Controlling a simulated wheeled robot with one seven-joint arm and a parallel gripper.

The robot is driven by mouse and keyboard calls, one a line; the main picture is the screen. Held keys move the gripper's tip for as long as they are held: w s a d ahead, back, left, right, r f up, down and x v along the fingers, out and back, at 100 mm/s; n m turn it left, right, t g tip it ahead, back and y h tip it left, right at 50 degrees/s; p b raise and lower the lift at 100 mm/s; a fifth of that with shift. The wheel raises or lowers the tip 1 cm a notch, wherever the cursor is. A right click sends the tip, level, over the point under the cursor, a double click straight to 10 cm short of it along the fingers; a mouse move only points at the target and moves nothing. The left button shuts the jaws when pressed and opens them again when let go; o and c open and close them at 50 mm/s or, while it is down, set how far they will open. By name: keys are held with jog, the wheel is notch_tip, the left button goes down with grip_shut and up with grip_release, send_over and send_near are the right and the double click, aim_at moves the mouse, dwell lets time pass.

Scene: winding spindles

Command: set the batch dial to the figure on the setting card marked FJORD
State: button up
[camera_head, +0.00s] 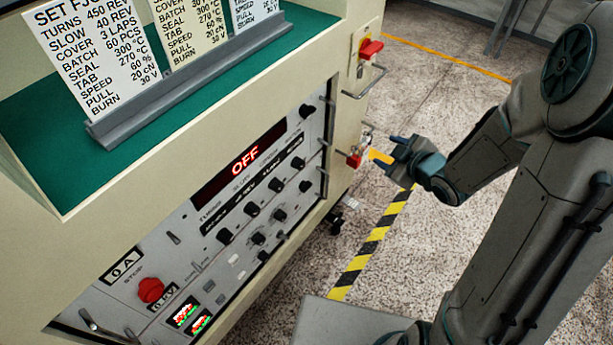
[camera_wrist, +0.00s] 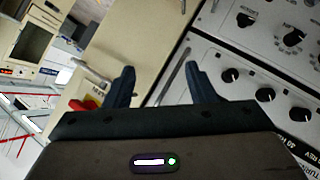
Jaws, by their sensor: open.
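The leftmost setting card (camera_head: 85,50) stands on the machine's green ledge. Its heading reads "SET FJ" before the frame cuts it off, and its BATCH line appears to read 60 PCS. Several black knobs sit on the grey control panel (camera_head: 222,268); their small labels are too blurred to tell which is the batch dial. Some knobs show at the right of the wrist view, one of them a black knob (camera_wrist: 265,94). My gripper (camera_head: 391,150) is open, its fingers (camera_wrist: 159,72) apart, out beyond the panel's right end, touching no knob.
A red display (camera_head: 245,160) reads OFF. A red knob (camera_head: 151,289) is at the panel's lower left. A red switch (camera_head: 370,48), a metal handle (camera_head: 366,88) and a red padlock-like part (camera_head: 354,160) are on the machine's right end.

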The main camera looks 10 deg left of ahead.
jog(key=s+a+f+n+g+y+b, duration=0.1)
jog(key=s+a+f+n+y+b, duration=0.15)
jog(key=a+f+y+b, duration=0.4)
jog(key=n+g+y+b, duration=0.2)
jog(key=y, duration=0.1)
send_near(303, 166)
jog(key=b+x, duration=0.2)
jog(key=x, duration=0.7)
jog(key=shift+a, duration=0.2)
jog(key=shift+t, duration=0.3)
jog(key=c, duration=1)
